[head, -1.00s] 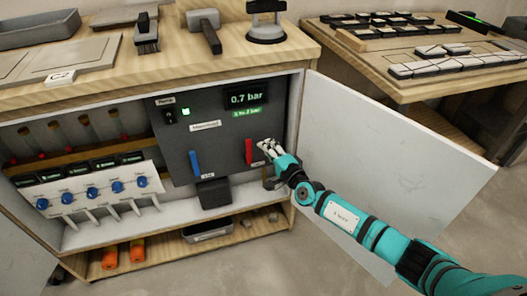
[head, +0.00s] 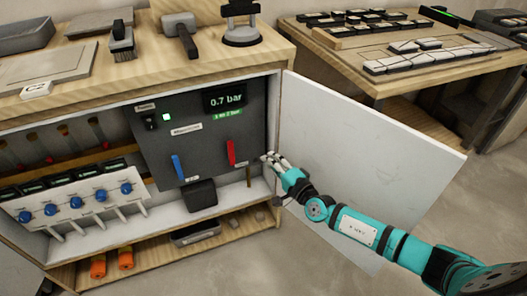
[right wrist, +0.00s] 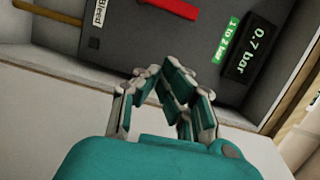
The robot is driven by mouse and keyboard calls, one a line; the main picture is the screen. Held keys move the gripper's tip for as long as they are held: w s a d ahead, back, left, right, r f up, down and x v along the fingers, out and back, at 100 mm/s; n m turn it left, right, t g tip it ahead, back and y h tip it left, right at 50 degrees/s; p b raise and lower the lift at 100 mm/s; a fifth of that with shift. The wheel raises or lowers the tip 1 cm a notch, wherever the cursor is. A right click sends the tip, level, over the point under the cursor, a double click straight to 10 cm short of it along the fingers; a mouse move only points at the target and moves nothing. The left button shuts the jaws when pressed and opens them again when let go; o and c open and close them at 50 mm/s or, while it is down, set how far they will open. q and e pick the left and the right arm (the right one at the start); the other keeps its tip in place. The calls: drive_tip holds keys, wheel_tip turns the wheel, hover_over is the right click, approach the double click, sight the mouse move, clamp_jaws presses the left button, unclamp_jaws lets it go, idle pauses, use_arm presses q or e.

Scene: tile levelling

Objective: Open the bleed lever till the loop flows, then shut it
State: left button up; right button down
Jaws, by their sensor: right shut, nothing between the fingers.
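The red lever (head: 231,153) stands nearly upright on the dark panel (head: 150,155) inside the open cabinet. It also shows in the right wrist view (right wrist: 170,8), where a "Bleed" label (right wrist: 99,14) sits by its lower end. The blue lever (head: 178,167) is left of it. The display (head: 226,100) reads 0.7 bar, with a green "1 to 2 bar" label (right wrist: 226,40) under it. My right gripper (head: 267,158) is shut and empty, right of the red lever and apart from it; its fingers (right wrist: 168,82) show in the wrist view. My left gripper is out of view.
A black box (head: 201,194) is below the levers. Blue knobs (head: 76,203) are on a white manifold at the left.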

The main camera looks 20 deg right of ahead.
drive_tip(key=shift+v, duration=1.05)
